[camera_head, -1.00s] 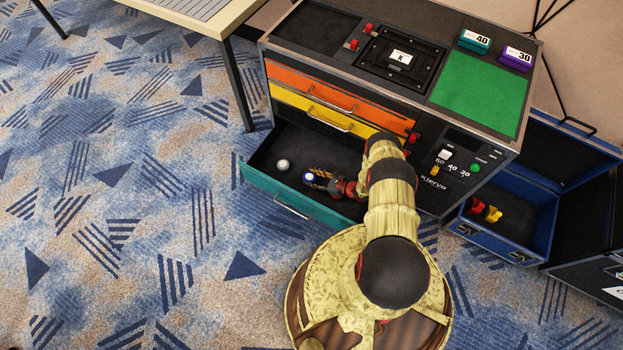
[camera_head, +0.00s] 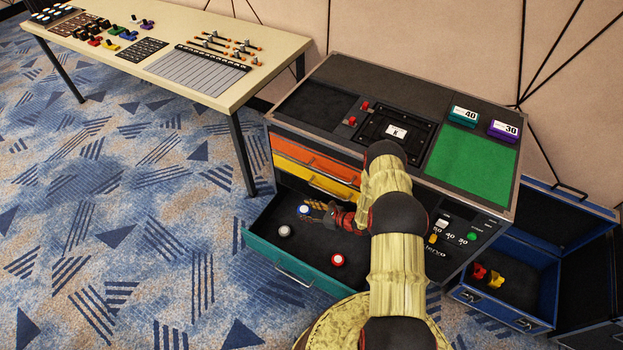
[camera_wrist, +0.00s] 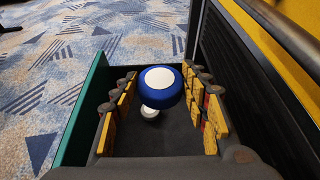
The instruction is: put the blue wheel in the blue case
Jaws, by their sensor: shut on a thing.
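The blue wheel (camera_head: 304,210) with a white hub is at the tips of my gripper (camera_head: 315,207), over the open teal drawer (camera_head: 285,266). In the wrist view the blue wheel (camera_wrist: 160,97) sits between the fingertips, and my gripper (camera_wrist: 160,80) is shut on it. A white wheel (camera_wrist: 149,113) shows below and behind it in the wrist view. The blue case (camera_head: 498,313) stands open at the right of the cabinet, with red and yellow pieces inside. My arm covers part of the drawer's right side.
A white-grey wheel (camera_head: 284,231) and a red wheel (camera_head: 337,260) lie in the drawer. The orange drawer (camera_head: 310,157) and yellow drawer (camera_head: 300,174) are just above. A table (camera_head: 170,60) with small items stands at the back left. Carpet in front is clear.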

